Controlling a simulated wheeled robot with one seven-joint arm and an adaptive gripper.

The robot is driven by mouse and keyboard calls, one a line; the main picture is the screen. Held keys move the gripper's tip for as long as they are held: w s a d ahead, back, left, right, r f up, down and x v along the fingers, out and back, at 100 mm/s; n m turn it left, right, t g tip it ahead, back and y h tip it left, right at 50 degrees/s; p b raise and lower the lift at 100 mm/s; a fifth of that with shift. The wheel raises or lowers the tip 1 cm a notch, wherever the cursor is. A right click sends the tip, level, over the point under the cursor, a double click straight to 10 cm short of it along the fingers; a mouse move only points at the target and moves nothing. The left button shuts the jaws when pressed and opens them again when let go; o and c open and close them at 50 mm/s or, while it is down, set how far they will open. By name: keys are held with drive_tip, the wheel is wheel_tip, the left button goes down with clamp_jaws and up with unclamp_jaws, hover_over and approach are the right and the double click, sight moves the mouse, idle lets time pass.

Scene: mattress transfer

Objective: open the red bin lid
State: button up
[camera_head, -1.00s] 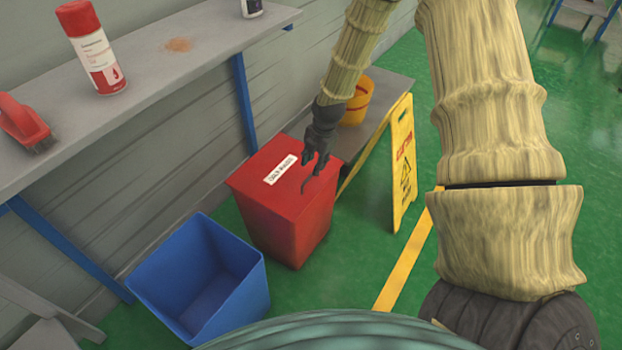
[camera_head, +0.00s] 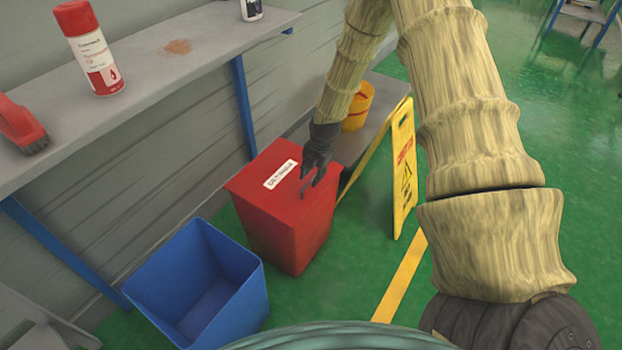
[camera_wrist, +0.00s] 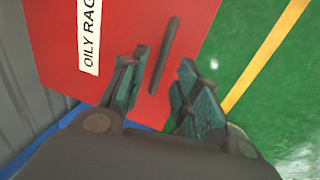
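The red bin (camera_head: 290,230) stands on the green floor with its lid (camera_head: 262,186) flat and shut. A white label (camera_head: 280,174) lies on the lid; in the wrist view it reads "OILY RAG", partly cut off. A dark bar handle (camera_wrist: 165,55) shows on the lid near its edge in the wrist view. My gripper (camera_head: 308,188) is over the lid's right front part. In the wrist view my gripper (camera_wrist: 158,82) is open, its two fingers on either side of the handle's near end. I cannot tell whether they touch it.
An open blue bin (camera_head: 200,285) stands left of the red bin. A yellow warning sign (camera_head: 404,170) and a low bench with a yellow bucket (camera_head: 358,108) are to the right. A grey shelf (camera_head: 150,75) holds a red-capped can (camera_head: 90,50) and a red brush (camera_head: 20,125).

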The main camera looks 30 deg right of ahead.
drive_tip(key=shift+w+f, duration=0.2)
drive_tip(key=shift+f, duration=0.85)
clamp_jaws()
